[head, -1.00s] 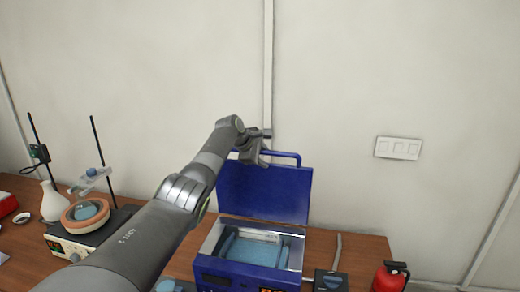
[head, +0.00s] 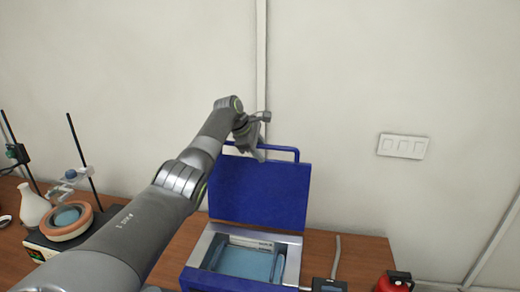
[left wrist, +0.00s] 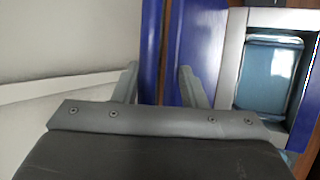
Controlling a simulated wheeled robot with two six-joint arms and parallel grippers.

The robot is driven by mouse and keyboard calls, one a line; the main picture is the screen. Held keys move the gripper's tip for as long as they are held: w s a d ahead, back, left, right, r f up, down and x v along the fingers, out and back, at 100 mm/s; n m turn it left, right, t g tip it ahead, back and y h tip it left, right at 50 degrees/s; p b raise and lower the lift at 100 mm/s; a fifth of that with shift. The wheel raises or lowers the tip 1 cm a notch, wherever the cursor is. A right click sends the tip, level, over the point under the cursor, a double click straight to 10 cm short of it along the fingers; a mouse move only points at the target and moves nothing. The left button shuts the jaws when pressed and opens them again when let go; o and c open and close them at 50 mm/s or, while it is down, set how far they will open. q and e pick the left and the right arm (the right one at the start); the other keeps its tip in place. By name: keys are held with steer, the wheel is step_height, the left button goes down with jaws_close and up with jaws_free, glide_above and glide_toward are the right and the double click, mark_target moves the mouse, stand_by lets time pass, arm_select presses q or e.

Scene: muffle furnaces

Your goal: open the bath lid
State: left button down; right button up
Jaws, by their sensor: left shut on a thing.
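The water bath (head: 203,248) is a blue box with a metal rim and bluish water inside. Its blue lid (head: 258,193) stands raised, about upright, at the back edge. A bar handle (head: 283,149) runs along the lid's top edge. My left gripper (head: 257,151) is shut on the handle near its left end. In the left wrist view, the two fingers (left wrist: 158,88) stand on either side of the blue handle (left wrist: 150,48), with the lid (left wrist: 197,40) and the open bath (left wrist: 238,60) to the right. The fingertips are partly hidden in the head view. My right gripper is not in view.
A heating plate with an orange-rimmed bowl (head: 67,220), a white flask (head: 33,206) and stands are at the left. A red extinguisher (head: 392,282) and a dark box (head: 329,285) are at the right. The wall (head: 340,70) is close behind.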

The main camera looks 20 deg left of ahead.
arm_select(q)
steer(key=shift+s+f, duration=0.2)
steer(key=shift+f, duration=0.45)
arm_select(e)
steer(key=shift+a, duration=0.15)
arm_select(q)
steer(key=c, duration=1.4)
jaws_free()
steer(key=shift+d, duration=0.1)
steer(key=shift+o, duration=0.2)
steer(key=shift+w+f, duration=0.15)
steer(key=shift+w, duration=0.2)
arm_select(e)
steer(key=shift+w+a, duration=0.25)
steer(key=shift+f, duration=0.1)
